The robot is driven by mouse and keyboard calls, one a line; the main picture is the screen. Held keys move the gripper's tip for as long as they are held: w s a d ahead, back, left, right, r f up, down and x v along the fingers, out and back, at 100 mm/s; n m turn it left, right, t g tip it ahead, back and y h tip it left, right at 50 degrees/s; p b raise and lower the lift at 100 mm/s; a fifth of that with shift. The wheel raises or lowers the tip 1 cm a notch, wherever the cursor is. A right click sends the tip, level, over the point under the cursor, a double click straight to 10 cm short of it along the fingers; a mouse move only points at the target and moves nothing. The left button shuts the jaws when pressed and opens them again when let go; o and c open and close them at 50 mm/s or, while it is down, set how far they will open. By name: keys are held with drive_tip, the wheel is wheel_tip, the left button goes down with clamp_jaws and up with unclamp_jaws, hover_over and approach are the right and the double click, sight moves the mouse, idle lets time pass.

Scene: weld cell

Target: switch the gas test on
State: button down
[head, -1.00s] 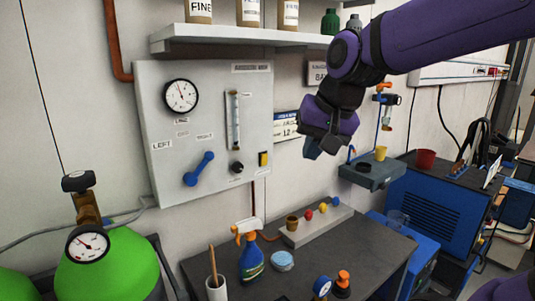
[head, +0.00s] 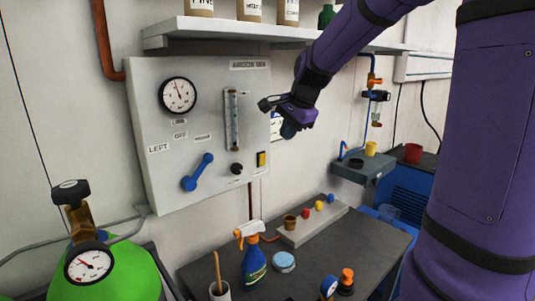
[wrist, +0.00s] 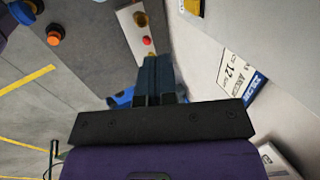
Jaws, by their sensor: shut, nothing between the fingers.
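The grey gas panel (head: 213,75) hangs on the wall, with a round gauge (head: 178,95), a flow tube (head: 232,120), a blue lever handle (head: 197,173) tilted up to the right, and a black knob (head: 236,169). A small yellow-and-black switch (head: 262,159) sits at its lower right edge; its position is too small to tell. A yellow piece at the top of the wrist view (wrist: 193,6) looks like its plate. My gripper (head: 288,131) is shut and empty, right of the panel's edge and above the switch in the head view. Its dark fingers show in the wrist view (wrist: 161,62).
A shelf with bottles (head: 260,30) is above the panel. Below stands a dark bench (head: 330,255) with a spray bottle (head: 254,262), a blue tin (head: 284,262) and a button strip (head: 312,225). A green gas cylinder (head: 125,275) stands at left.

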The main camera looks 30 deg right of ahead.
sight(264, 155)
drive_tip(key=w+a+f, duration=0.1)
drive_tip(key=w+f, duration=0.7)
drive_tip(key=shift+a+f, duration=0.25)
drive_tip(key=shift+a, duration=0.05)
idle(0.4)
drive_tip(key=shift+w+a, duration=0.1)
drive_tip(key=shift+w, duration=0.25)
drive_tip(key=shift+r, duration=0.15)
drive_tip(key=shift+r, duration=0.75)
